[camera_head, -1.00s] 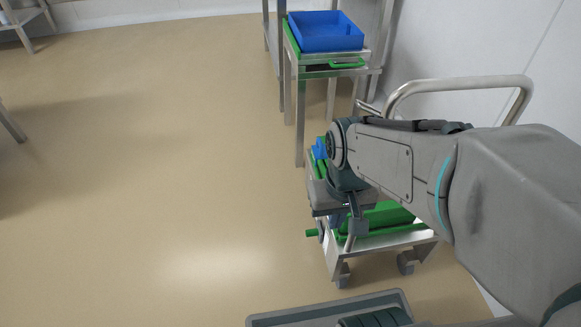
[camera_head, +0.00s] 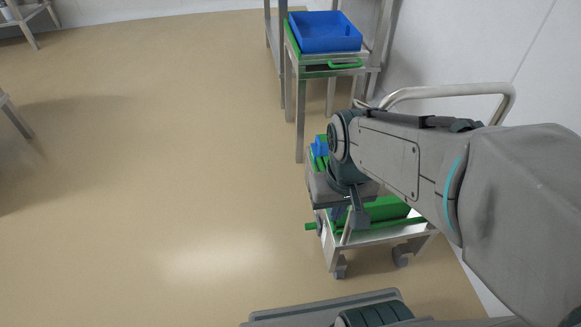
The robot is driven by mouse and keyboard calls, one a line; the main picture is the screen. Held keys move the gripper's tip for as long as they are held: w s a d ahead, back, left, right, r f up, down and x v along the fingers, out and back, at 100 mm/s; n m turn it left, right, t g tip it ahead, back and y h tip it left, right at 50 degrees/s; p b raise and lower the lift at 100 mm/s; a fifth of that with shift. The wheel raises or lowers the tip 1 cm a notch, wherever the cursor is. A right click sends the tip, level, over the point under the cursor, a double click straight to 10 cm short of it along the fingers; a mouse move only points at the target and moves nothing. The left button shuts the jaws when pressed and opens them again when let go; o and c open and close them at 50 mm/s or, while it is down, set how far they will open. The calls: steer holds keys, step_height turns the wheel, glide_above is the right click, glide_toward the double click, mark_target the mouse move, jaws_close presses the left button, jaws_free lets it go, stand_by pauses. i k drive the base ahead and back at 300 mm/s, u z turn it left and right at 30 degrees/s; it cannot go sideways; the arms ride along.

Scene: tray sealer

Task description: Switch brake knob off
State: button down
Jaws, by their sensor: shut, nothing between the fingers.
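A small green knob (camera_head: 310,226) sticks out from the left front end of the metal trolley (camera_head: 375,239), low down. I take it for the brake knob, but its on or off setting is too small to tell. My gripper (camera_head: 358,222) hangs from my wrist over the front part of the trolley, to the right of the knob and apart from it in the picture. It is shut and holds nothing. My wrist and forearm hide much of the trolley, and whether the fingers touch anything there cannot be seen.
Green and blue parts (camera_head: 320,150) lie on the trolley behind my wrist. Its bent handle (camera_head: 455,90) rises at the right, near the wall. Behind stands a metal stand with a blue bin (camera_head: 326,34). The floor to the left (camera_head: 150,170) is clear.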

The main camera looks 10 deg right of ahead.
mark_target(311, 226)
steer(key=k, duration=1.2)
steer(key=u, duration=0.55)
steer(key=i, duration=1.65)
steer(key=z, duration=0.6)
